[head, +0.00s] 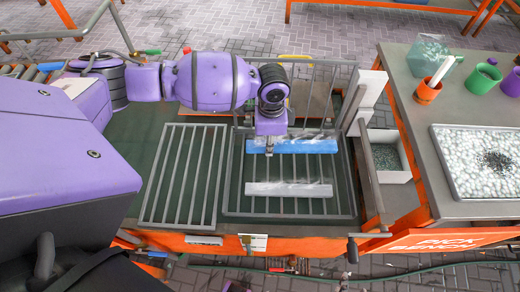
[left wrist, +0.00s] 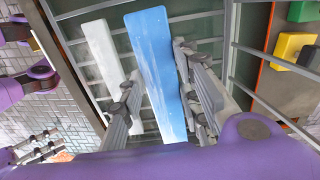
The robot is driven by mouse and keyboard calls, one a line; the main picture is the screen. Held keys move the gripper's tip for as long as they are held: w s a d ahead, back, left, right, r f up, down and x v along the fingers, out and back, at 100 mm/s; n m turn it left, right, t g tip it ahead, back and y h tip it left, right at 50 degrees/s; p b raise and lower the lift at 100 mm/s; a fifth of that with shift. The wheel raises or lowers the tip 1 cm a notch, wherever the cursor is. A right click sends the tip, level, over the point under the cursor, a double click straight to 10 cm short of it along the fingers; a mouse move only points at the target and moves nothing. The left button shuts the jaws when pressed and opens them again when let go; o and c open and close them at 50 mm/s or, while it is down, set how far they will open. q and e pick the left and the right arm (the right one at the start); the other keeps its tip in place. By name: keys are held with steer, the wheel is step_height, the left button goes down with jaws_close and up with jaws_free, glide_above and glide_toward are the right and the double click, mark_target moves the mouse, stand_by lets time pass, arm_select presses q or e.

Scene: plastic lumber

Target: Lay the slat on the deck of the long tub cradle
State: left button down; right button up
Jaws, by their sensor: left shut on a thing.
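My left gripper (head: 270,150) is shut on a blue slat (head: 312,146), near the slat's left end in the head view. In the left wrist view the slat (left wrist: 156,60) runs between the two fingers (left wrist: 160,95). The slat is over the barred grey deck (head: 290,206) of the right-hand framed cradle; I cannot tell whether it touches the bars. A pale grey-white slat (head: 288,189) lies on the same bars, nearer the front and roughly parallel to the blue one. My right gripper (left wrist: 38,148) shows small at the left wrist view's lower left, its fingers apart.
A second barred grey frame (head: 183,176) lies left of the cradle. A raised barred rack (head: 322,85) stands behind it. At the right are a white bin (head: 388,156) and a bench with an orange cup (head: 428,91), green cup (head: 483,77) and pellet tray (head: 445,190).

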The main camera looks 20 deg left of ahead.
arm_select(q)
steer(key=shift+s+r, duration=0.1)
steer(key=shift+r, duration=0.05)
arm_select(e)
steer(key=shift+s+d, duration=0.1)
steer(key=shift+s, duration=0.1)
steer(key=shift+w, duration=0.1)
arm_select(q)
steer(key=shift+r, duration=0.1)
steer(key=shift+f, duration=0.3)
step_height(320, 180, down, 6)
steer(key=shift+f+b, duration=0.1)
steer(key=shift+b, duration=0.7)
steer(key=shift+f, duration=0.7)
steer(key=shift+f+b, duration=0.3)
steer(key=shift+f, duration=0.1)
arm_select(e)
steer(key=shift+d+f, duration=0.15)
steer(key=shift+f, duration=0.75)
